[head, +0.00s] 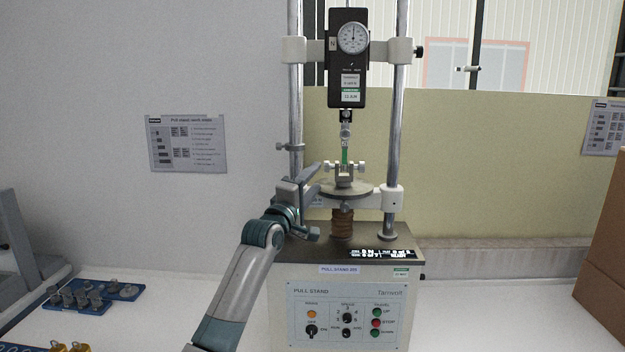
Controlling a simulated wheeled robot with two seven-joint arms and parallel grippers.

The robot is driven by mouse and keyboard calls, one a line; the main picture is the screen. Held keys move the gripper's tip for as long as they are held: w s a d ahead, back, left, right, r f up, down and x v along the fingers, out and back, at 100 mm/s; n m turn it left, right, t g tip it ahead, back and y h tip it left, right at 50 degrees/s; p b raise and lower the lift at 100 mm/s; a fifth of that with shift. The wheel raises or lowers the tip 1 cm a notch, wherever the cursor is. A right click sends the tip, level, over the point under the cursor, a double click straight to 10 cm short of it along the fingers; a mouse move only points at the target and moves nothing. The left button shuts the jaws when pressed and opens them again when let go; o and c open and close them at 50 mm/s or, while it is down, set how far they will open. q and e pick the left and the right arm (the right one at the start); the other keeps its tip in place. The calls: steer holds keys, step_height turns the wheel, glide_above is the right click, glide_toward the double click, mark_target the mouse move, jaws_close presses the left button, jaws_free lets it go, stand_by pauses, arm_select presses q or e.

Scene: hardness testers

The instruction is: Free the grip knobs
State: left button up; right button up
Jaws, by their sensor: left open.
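The pull stand (340,300) stands in the middle of the head view. A small lower grip (344,174) sits on its round plate (362,189), with a pale grip knob (328,167) on its left side and another grip knob (361,167) on its right. A green strip (344,156) runs from this grip up to the hook below the force gauge (347,62). My left gripper (316,178) is open beside the left knob, at the left edge of the plate. Whether a finger touches the knob I cannot tell. My right gripper is out of view.
Two steel columns (400,110) flank the grip, and a clamp with a small knob (284,147) is on the left one. A blue tray (68,299) with metal parts lies at left. A cardboard box (606,230) stands at right. The white bench is otherwise mostly clear.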

arm_select(q)
steer(key=s+a+r+n+g+p, duration=0.1)
steer(key=s+a+r+g+p, duration=0.1)
steer(key=s, duration=0.3)
steer(key=s+a+r+n+g+y+p, duration=0.1)
steer(key=s+a+r+g, duration=0.1)
steer(key=s, duration=0.4)
steer(key=shift+a+r+y+p, duration=0.2)
steer(key=shift+y+p, duration=0.1)
steer(key=shift+p, duration=0.1)
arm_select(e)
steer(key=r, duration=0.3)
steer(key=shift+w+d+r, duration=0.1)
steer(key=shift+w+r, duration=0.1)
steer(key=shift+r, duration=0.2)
